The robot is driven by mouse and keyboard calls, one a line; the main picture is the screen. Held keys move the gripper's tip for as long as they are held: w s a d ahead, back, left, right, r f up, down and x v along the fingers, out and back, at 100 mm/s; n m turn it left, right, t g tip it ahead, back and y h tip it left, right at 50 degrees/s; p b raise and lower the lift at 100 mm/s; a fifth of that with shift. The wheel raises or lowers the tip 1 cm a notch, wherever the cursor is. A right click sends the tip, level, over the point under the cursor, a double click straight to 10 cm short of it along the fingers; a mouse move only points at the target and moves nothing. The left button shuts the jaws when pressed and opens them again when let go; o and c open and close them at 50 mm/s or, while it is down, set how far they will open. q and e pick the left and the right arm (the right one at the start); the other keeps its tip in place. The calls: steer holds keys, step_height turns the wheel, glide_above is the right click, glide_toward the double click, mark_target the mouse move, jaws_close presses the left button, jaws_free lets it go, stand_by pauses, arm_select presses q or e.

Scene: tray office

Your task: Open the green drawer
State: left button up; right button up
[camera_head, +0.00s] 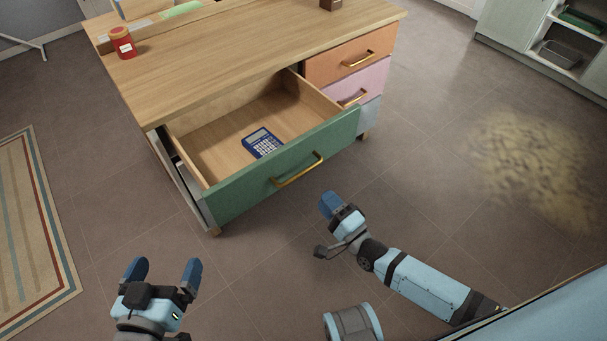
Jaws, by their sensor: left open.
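The green drawer (240,188) is pulled well out from the wooden desk (200,70), and its inside shows. A blue calculator (262,143) lies on the drawer floor. The brass handle (298,171) is on the green front, with no gripper touching it. My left gripper (165,268) is open and empty, in front of the drawer at the lower left. My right gripper (330,204) is just in front of and below the handle, apart from it. Its fingers are seen nearly edge-on, so their gap cannot be told.
An orange drawer (345,57) and a pink drawer (360,84) are shut at the desk's right. A red jar (123,43) stands on the desk top. A striped rug (35,235) lies at left, a blurred pale patch (530,160) at right. Floor before the drawer is clear.

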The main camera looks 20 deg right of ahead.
mark_target(302, 173)
steer(key=b+x, duration=0.1)
steer(key=x, duration=0.9)
arm_select(q)
steer(key=r, duration=0.1)
steer(key=d+r+t+h, duration=0.1)
steer(key=r, duration=0.1)
steer(key=shift+w+d, duration=0.2)
arm_select(e)
steer(key=shift+w, duration=0.2)
jaws_close()
